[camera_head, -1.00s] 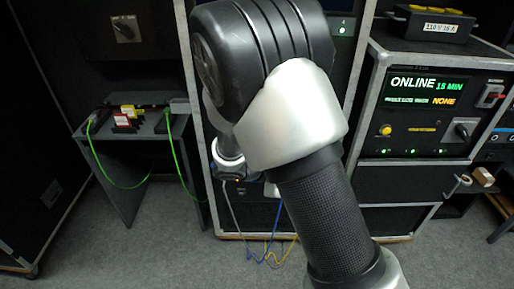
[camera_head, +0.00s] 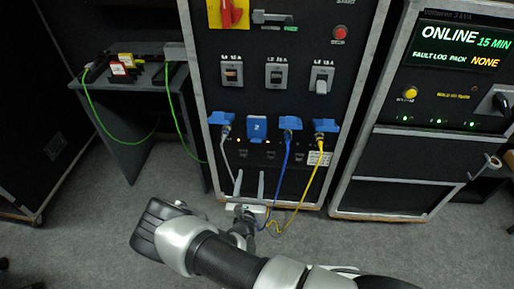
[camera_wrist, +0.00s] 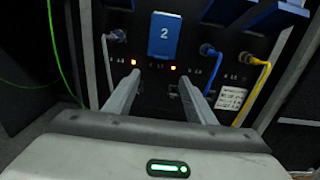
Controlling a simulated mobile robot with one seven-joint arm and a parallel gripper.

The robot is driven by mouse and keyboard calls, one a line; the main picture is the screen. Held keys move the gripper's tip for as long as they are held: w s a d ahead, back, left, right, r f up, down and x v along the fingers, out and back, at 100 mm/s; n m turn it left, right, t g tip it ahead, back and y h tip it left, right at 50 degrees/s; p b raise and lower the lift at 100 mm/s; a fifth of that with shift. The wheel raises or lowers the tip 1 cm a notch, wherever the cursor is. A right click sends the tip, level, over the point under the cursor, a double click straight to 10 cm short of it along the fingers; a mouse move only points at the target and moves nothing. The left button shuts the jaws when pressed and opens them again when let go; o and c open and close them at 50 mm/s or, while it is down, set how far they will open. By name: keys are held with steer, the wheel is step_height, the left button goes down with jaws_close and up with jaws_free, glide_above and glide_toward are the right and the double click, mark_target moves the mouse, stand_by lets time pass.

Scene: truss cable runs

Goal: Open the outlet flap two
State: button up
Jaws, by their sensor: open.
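Outlet flap two (camera_head: 257,129) is a blue cover marked "2" in the row of outlets on the black middle cabinet. It hangs down shut, with no cable in it. It also shows at the top middle of the wrist view (camera_wrist: 164,36). My gripper (camera_head: 250,173) is low in front of the cabinet, below flap two. Its two grey fingers are apart with nothing between them. In the wrist view the fingertips (camera_wrist: 160,77) point toward the panel just below the flap. I cannot tell how far they are from the panel.
Neighbouring outlets have raised blue flaps, with a grey cable (camera_head: 226,150), a blue cable (camera_head: 286,160) and a yellow cable (camera_head: 316,180) hanging beside my gripper. Breaker switches (camera_head: 275,75) sit above. A small table (camera_head: 150,95) with green cables stands left.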

steer(key=b, duration=0.3)
glide_toward(256, 131)
steer(key=w+f, duration=0.4)
steer(key=w, duration=0.1)
steer(key=shift+w+d, duration=0.2)
steer(key=shift+w, duration=0.05)
steer(key=shift+f, duration=0.1)
jaws_close()
